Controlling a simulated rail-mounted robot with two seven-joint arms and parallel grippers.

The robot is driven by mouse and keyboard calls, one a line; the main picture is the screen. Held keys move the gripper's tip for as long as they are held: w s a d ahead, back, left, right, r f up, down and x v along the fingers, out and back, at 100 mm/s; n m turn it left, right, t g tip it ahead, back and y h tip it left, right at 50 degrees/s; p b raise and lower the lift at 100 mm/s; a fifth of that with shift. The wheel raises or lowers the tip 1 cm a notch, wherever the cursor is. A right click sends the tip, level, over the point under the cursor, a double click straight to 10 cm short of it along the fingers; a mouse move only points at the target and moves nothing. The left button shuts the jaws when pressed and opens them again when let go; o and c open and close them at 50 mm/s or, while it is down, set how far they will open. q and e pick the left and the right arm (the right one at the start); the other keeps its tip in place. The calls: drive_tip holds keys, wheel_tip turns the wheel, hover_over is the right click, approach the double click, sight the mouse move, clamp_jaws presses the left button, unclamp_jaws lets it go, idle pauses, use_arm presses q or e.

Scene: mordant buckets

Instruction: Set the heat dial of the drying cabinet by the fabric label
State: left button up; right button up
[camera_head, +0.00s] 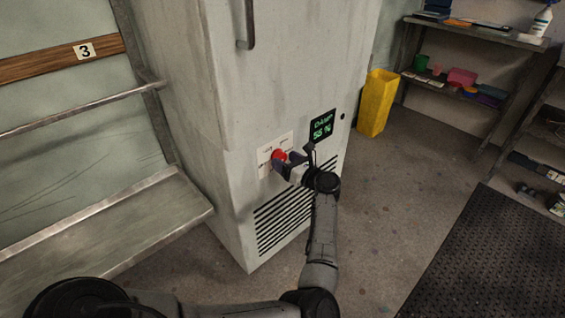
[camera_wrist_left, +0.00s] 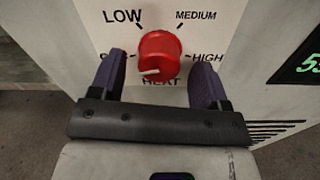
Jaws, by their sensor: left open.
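The drying cabinet (camera_head: 190,90) is tall and pale grey. Its red heat dial (camera_head: 278,156) sits on a white plate low on the front. In the left wrist view the red dial (camera_wrist_left: 158,55) has a white pointer mark towards its lower left, on the side of a mostly hidden label starting with O. LOW, MEDIUM and HIGH are readable around it, and HEAT is partly covered below. My left gripper (camera_wrist_left: 160,75) is open, with one purple finger on each side of the dial; gaps show between fingers and dial. No fabric label is visible. My right gripper is out of view.
A dark display (camera_head: 322,126) with green text, reading about 55 %, is right of the dial. A vent grille (camera_head: 285,210) lies below. A metal bench (camera_head: 110,225) stands left, a yellow bin (camera_head: 376,103) right.

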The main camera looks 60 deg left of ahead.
use_arm(q)
drive_tip(key=shift+x, duration=0.9)
drive_tip(key=c, duration=0.9)
